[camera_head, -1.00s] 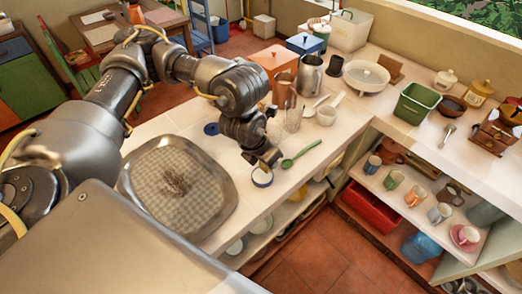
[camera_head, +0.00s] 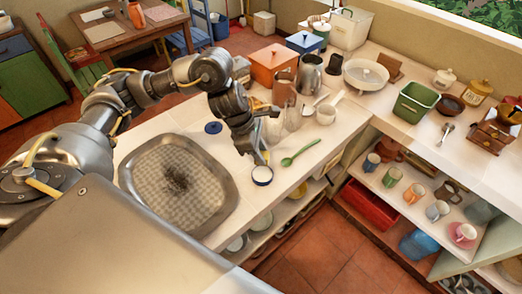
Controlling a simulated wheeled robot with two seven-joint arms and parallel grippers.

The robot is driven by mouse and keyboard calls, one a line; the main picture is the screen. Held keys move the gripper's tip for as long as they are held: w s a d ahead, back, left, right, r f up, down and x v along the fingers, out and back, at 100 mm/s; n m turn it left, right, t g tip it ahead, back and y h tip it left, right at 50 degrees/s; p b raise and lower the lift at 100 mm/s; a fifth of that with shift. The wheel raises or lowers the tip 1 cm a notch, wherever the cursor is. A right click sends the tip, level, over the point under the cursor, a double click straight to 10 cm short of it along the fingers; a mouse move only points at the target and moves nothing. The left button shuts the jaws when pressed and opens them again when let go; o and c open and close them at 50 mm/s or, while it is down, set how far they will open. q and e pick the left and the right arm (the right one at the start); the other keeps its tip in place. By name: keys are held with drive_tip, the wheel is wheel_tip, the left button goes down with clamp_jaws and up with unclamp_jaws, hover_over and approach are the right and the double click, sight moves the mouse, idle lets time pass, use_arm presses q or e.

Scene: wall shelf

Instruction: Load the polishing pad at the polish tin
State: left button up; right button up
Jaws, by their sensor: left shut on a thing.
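The polish tin (camera_head: 262,176), a small round blue tin with pale contents, stands open near the front edge of the white counter. Its likely lid, a blue disc (camera_head: 213,128), lies apart from it to the upper left. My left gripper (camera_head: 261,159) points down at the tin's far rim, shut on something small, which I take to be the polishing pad. The pad itself is too small and hidden to make out. I cannot tell if it touches the contents. A large metal tray (camera_head: 222,205) with a dark smudge (camera_head: 177,181) lies to the left. My right gripper is not in view.
A green spoon (camera_head: 301,153) lies just right of the tin. The counter's front edge is close, with shelves below. Bare counter lies between tray and tin.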

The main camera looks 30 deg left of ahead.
use_arm(q)
drive_tip(key=shift+f, duration=0.15)
drive_tip(key=shift+f+b, duration=2.4)
drive_tip(key=shift+f, duration=0.5)
drive_tip(key=shift+s+f+b, duration=0.1)
drive_tip(key=shift+f+b, duration=0.3)
drive_tip(key=shift+b, duration=0.1)
drive_tip(key=shift+r, duration=0.15)
wheel_tip(320, 180, up, 7)
drive_tip(key=p, duration=0.5)
drive_tip(key=shift+p, duration=0.3)
idle(0.8)
